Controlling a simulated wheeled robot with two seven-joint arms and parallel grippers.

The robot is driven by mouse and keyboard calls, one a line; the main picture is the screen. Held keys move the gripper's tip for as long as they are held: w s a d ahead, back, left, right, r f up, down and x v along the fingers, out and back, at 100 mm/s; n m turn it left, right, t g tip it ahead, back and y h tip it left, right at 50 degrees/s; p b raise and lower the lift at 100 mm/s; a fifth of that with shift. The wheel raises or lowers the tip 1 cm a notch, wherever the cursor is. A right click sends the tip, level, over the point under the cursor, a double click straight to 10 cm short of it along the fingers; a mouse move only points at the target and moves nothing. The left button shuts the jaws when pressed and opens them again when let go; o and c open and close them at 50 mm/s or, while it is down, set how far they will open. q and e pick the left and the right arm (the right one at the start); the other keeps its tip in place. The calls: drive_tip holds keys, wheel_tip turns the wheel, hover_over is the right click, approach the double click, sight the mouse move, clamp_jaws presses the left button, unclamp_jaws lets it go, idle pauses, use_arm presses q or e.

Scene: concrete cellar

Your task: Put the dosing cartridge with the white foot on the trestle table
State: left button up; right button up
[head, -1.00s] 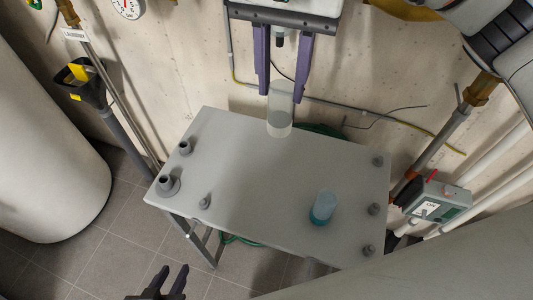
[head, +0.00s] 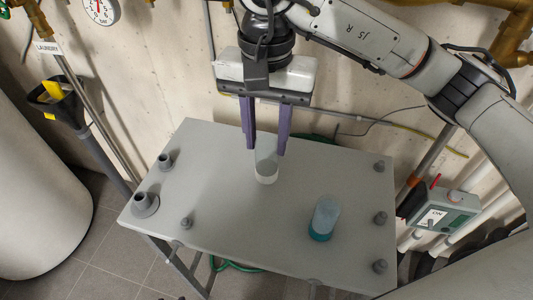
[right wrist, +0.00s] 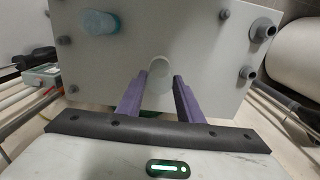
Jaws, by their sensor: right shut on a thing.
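The dosing cartridge with the white foot (head: 266,168) is a clear cylinder with a pale base, upright between the fingers of my right gripper (head: 266,150). In the right wrist view the cartridge (right wrist: 159,68) shows between the purple fingers (right wrist: 160,78). The right gripper is shut on it. The cartridge is over the back part of the grey trestle table (head: 225,215); I cannot tell whether its foot touches the top. My left gripper is not in view.
A second clear cartridge with a teal foot (head: 325,218) stands on the table at the right; it also shows in the right wrist view (right wrist: 100,24). Grey fittings such as this pipe stub (head: 145,204) line both sides.

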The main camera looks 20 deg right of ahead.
drive_tip(key=shift+f, duration=2.15)
drive_tip(key=o, duration=1.2)
drive_tip(key=shift+r, duration=0.1)
wheel_tip(320, 180, up, 12)
drive_tip(key=shift+r+p, duration=0.15)
drive_tip(key=shift+p, duration=0.35)
